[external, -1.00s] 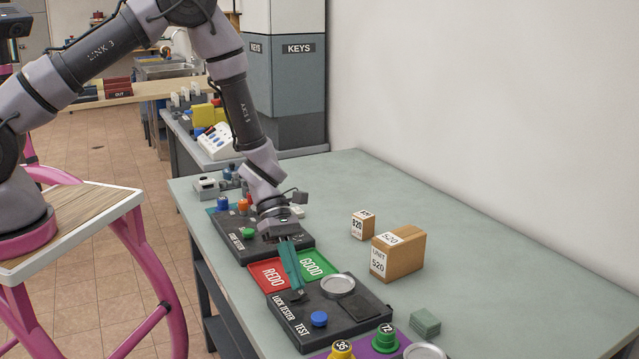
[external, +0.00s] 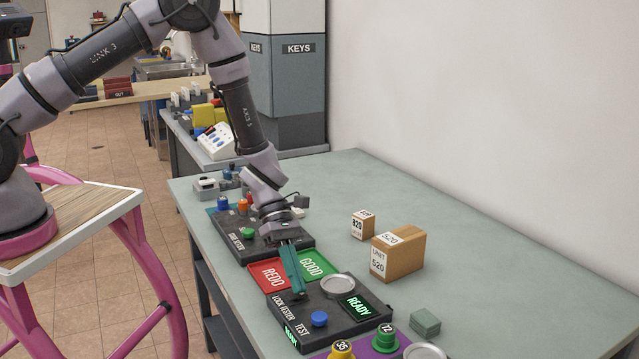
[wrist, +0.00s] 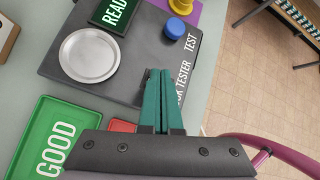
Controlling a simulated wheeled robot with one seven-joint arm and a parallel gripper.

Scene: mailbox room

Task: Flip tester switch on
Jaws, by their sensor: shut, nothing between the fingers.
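The lock tester (external: 333,290) is a dark box on the grey-green table, with a blue TEST button (external: 319,319) and a round silver dish (external: 338,286). My gripper (external: 297,290) has teal fingers, shut and empty, with the tips at the tester's back left edge. In the wrist view the fingers (wrist: 157,80) point over the tester's edge near its lettering. The switch itself is hidden behind the fingers.
The red REDO tray (external: 269,273) and green GOOD tray (external: 314,264) lie beside the tester, under my wrist. Another dark tester (external: 237,247) is behind them. Wooden boxes (external: 398,254) stand to the right. A purple mat (external: 384,342) with coloured knobs is in front. The table's right side is mostly clear.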

